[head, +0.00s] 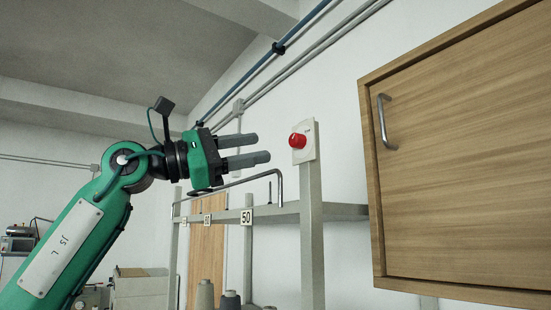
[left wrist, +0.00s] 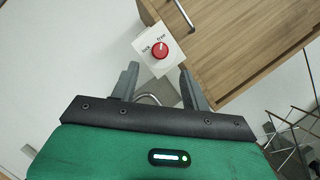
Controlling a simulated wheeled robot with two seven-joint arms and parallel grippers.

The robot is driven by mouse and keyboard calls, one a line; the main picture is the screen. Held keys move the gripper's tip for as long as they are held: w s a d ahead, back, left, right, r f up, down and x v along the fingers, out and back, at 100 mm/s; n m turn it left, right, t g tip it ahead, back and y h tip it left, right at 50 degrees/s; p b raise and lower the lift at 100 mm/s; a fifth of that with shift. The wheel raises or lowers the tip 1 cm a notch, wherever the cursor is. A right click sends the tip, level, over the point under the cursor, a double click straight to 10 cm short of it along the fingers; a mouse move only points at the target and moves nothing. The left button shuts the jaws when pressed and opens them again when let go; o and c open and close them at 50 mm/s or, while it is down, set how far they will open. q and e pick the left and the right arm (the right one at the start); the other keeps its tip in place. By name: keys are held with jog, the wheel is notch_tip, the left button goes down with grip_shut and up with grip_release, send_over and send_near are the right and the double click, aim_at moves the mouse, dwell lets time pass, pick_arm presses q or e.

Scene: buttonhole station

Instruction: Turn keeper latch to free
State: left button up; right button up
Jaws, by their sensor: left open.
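The keeper latch is a red round knob (head: 298,141) on a white plate (head: 310,150) at the top of a grey post. In the left wrist view the knob (left wrist: 159,53) sits on its plate (left wrist: 148,60) between the printed words "lock" and "free". A small pale mark on the knob seems to point toward "free", but it is too small to be sure. My left gripper (head: 262,148) is open and empty, its two grey fingers pointing right at the knob, with a gap between them. My right gripper is not in view.
A wooden cabinet (head: 460,150) with a metal handle (head: 383,122) is just right of the knob. A grey rack (head: 265,213) with a bent rail and a "50" tag is below my gripper. Thread cones (head: 205,294) stand lower down.

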pick_arm(q)
jog(key=b+v, duration=0.2)
jog(key=v, duration=0.5)
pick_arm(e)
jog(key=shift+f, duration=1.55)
pick_arm(q)
jog(key=shift+r, duration=0.1)
